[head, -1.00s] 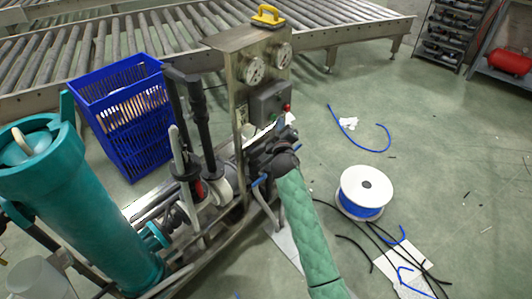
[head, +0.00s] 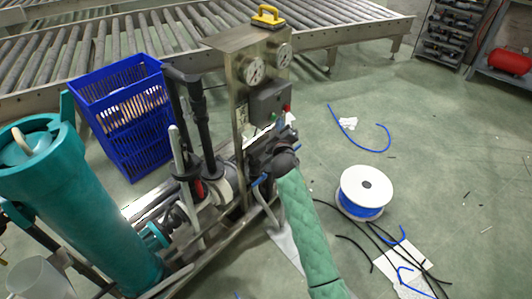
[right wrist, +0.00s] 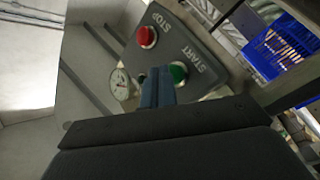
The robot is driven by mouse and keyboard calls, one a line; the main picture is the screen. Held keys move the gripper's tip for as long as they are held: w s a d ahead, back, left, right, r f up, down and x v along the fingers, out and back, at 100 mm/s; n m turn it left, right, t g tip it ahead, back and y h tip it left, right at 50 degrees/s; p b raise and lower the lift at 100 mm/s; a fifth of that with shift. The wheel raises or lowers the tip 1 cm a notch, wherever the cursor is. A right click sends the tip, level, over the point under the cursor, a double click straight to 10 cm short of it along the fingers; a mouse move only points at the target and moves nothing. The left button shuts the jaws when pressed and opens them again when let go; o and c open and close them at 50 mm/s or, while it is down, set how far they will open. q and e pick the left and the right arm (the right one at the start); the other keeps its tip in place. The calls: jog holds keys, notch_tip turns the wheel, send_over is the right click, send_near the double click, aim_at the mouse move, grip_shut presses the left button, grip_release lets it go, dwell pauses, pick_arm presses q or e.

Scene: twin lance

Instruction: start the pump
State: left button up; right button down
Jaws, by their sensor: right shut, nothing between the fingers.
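The grey control box (head: 268,103) is mounted on the pump stand's steel panel. In the right wrist view its sloped face (right wrist: 185,45) carries a red STOP button (right wrist: 146,36) and a green START button (right wrist: 178,72). My right gripper (right wrist: 157,80) is shut and empty. Its blue-grey fingertips are right beside the green button and overlap its left edge in that view. I cannot tell whether they touch it. In the head view my right gripper (head: 275,132) is just below the box, under the red button (head: 288,108). My left gripper is not in view.
Two round gauges (head: 253,71) are above the box, and a yellow handle (head: 267,16) is on top. A teal filter cylinder (head: 85,205) and blue crate (head: 125,115) stand left. A white spool (head: 366,190), hoses and papers lie on the floor at right.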

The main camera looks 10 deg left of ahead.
jog(key=shift+w+a, duration=0.15)
jog(key=shift+a, duration=0.05)
dwell(0.4)
jog(key=shift+w+a, duration=0.15)
jog(key=shift+s+d, duration=0.3)
dwell(0.4)
jog(key=shift+d, duration=0.1)
